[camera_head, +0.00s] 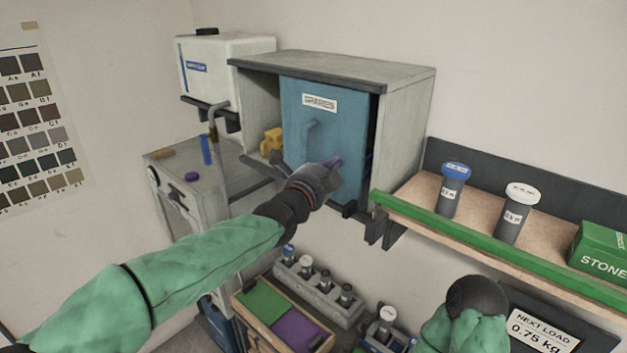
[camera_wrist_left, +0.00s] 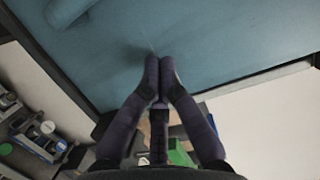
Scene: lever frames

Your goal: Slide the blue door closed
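The blue door (camera_head: 343,122), with a white label and a blue bar handle (camera_head: 307,140), stands in the grey cabinet (camera_head: 405,120). The cabinet is open to the left of the door, and a narrow dark gap shows at its right edge. My left gripper (camera_head: 333,162) is in front of the door's lower part, right of the handle. In the left wrist view its fingertips (camera_wrist_left: 159,64) are together with nothing between them, at or close to the blue door (camera_wrist_left: 200,45); contact is unclear. The handle (camera_wrist_left: 68,10) lies apart at upper left. My right gripper is not in view.
A yellow object (camera_head: 272,141) sits in the cabinet's open left part. A green-edged shelf (camera_head: 480,240) with capped jars stands at right. A white tank (camera_head: 225,68) is at left. Below are a vial rack (camera_head: 318,290) and a tray with green and purple panels.

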